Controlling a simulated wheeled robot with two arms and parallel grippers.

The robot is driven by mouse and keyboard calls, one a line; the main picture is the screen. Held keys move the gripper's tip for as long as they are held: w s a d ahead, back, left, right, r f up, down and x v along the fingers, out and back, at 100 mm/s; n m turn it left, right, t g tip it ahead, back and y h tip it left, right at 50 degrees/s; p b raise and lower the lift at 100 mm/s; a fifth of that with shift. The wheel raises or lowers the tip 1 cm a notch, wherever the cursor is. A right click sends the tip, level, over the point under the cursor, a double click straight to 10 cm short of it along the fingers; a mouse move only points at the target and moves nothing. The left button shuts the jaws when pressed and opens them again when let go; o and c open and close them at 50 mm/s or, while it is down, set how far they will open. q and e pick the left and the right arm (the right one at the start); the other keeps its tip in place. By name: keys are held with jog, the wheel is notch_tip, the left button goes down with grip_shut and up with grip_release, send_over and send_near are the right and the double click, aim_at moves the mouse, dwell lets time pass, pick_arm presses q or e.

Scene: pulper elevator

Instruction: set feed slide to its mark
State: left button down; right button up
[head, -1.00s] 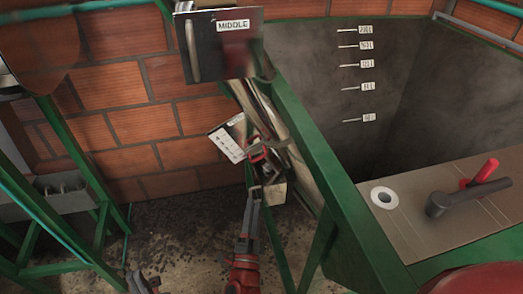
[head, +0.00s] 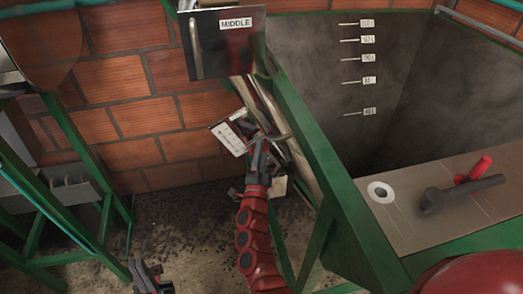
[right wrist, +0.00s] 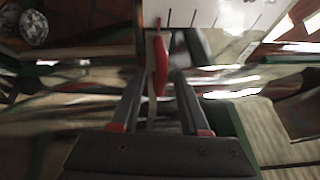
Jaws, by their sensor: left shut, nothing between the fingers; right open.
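A white scale plate (head: 229,138) with dark tick marks sits low beside the green-edged bin, against the brick wall. In the right wrist view the scale (right wrist: 215,14) is at the top, with a red tab (right wrist: 161,62) just below it. I take this to be the feed slide's marker, but its label is unreadable. My right gripper (head: 261,142) is open beside the scale; in its wrist view the fingers (right wrist: 160,85) point at the red tab, which appears between or just beyond the tips. Contact cannot be told. My left gripper (head: 152,277) is shut and empty, low at the bottom.
A metal plate labelled MIDDLE (head: 222,45), with a handle, stands above the scale. The green bin edge (head: 315,150) runs close to the right arm's right side. A dark lever (head: 460,193) with a red piece lies on the right panel. Green stand legs (head: 75,195) are at left.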

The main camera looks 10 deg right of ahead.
grip_shut()
dwell(1.4)
